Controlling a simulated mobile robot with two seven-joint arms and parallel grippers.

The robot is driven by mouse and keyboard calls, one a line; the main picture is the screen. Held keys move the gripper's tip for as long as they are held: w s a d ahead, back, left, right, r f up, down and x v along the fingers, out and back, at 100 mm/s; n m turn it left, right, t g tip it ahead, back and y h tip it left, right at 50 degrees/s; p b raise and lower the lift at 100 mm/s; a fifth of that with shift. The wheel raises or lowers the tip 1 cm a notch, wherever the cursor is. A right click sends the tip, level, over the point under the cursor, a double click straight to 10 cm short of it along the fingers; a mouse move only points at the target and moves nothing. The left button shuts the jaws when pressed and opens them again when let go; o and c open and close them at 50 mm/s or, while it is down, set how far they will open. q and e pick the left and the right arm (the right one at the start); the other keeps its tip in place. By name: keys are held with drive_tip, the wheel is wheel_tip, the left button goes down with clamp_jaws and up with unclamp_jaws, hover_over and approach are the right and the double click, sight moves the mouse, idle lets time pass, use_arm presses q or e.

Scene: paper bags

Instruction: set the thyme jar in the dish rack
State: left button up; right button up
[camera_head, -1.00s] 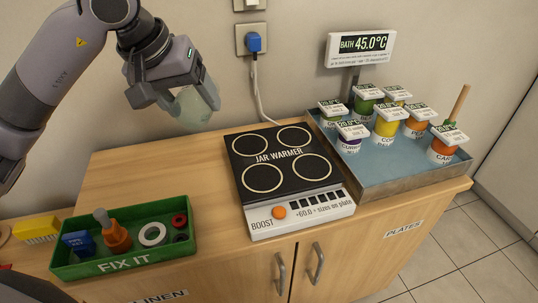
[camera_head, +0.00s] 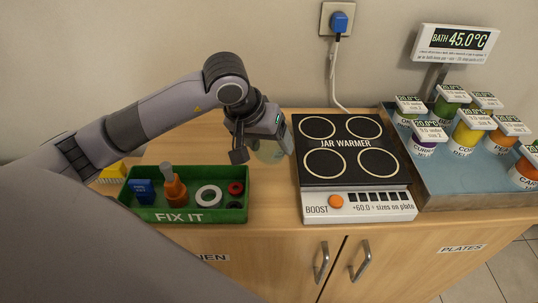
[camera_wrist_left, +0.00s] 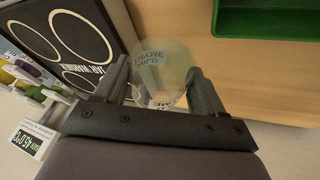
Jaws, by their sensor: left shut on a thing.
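My left gripper (camera_head: 262,138) is shut on a pale green, translucent jar (camera_head: 269,153), held over the wooden counter just left of the jar warmer. In the left wrist view the jar (camera_wrist_left: 165,72) sits between the two fingers (camera_wrist_left: 160,85). Its upside-down lettering appears to read thyme. Whether the jar touches the counter is not clear. No dish rack shows in either current view. My right gripper is not in view.
The black jar warmer (camera_head: 342,178) is close to the jar's right. A green FIX IT box (camera_head: 205,215) with tools is to the left. A blue-floored metal bath tray (camera_head: 440,170) holds several jars at right. Bare counter (camera_head: 180,150) lies behind the box.

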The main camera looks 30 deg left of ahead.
use_arm(q)
drive_tip(key=shift+f, duration=1.95)
drive_tip(key=o, duration=1)
drive_tip(key=shift+r, duration=0.1)
